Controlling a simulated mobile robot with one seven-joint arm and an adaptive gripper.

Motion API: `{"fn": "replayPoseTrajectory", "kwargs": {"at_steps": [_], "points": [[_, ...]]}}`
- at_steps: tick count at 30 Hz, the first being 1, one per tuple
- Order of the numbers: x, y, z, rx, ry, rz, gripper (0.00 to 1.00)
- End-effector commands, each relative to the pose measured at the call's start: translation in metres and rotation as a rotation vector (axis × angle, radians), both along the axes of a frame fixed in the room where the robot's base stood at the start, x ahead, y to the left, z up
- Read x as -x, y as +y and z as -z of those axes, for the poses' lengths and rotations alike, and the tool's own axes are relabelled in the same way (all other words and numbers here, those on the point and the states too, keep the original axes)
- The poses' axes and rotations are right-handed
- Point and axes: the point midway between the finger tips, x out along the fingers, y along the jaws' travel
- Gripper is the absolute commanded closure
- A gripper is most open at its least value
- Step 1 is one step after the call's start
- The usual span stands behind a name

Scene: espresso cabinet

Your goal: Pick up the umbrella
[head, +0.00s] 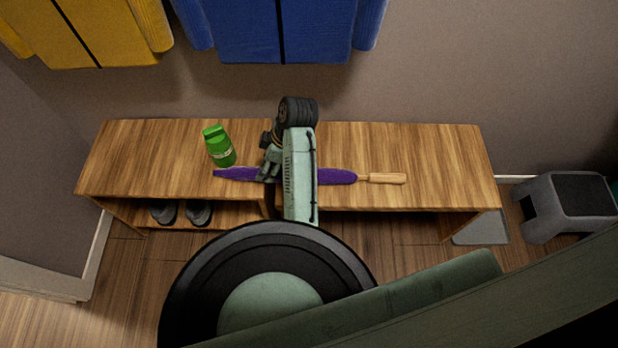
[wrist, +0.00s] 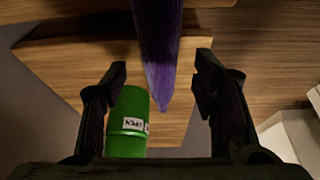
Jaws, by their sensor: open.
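A closed purple umbrella (head: 338,176) with a light wooden handle (head: 385,178) lies lengthwise on the wooden bench, its tip to the left. My gripper (head: 268,168) is over the umbrella's left part, and my arm hides the middle of it. In the wrist view, the umbrella's tapered purple end (wrist: 160,60) shows between the two spread fingers of my gripper (wrist: 160,78). The fingers are open with a gap on each side of it. I cannot tell how far above the bench the fingertips are.
A green bottle (head: 219,146) stands on the bench (head: 440,160) left of my gripper; in the wrist view it shows close to the left finger (wrist: 127,122). Dark shoes (head: 198,212) sit below the bench. Blue (head: 285,30) and yellow (head: 85,30) garments hang above. A grey stool (head: 540,205) stands right.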

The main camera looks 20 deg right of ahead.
Motion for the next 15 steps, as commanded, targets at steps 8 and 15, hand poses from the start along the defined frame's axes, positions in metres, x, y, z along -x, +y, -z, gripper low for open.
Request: {"fn": "replayPoseTrajectory", "kwargs": {"at_steps": [8,15], "points": [[-0.006,0.017,0.03,-0.001,0.004,-0.001,0.46],[-0.009,0.022,0.043,0.001,0.001,0.001,0.46]]}}
